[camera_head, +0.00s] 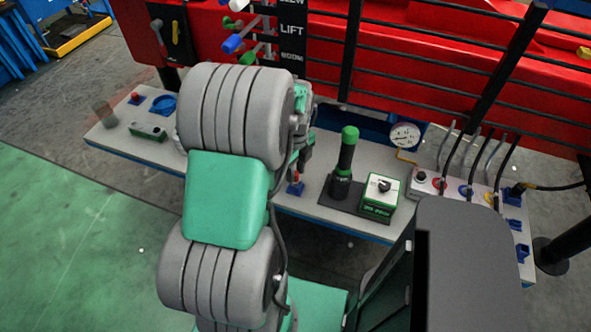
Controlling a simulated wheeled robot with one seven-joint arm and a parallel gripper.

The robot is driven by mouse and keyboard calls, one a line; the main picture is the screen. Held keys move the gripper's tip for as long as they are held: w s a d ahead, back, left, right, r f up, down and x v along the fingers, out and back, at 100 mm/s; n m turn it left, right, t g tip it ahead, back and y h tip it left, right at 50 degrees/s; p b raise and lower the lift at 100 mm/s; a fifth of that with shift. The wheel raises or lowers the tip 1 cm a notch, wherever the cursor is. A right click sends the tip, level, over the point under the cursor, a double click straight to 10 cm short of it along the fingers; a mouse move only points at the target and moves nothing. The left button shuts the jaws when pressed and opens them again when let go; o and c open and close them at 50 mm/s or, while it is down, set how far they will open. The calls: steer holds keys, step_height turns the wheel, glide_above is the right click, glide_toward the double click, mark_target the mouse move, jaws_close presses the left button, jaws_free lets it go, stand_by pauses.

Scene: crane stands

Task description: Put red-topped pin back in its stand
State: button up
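A small red piece (296,177), likely the red-topped pin, shows just below my gripper, right over a small blue block (295,188) that looks like its stand. I cannot tell whether the pin is seated in the block or held above it. My gripper (302,163) points down at the red piece, mostly hidden behind my own grey and green arm. Its fingers are too small and covered to read.
The grey bench (330,221) runs across the view. Right of my gripper stand a black lever with a green knob (349,136) and a green-white switch box (381,193). A gauge (404,135), hoses and blue holders (513,196) follow. Red machinery with black rails (420,60) stands behind.

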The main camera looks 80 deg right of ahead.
mark_target(296, 174)
steer(key=shift+o, duration=1.4)
steer(key=shift+r, duration=0.1)
steer(key=shift+r+p, duration=1.85)
steer(key=shift+r, duration=0.55)
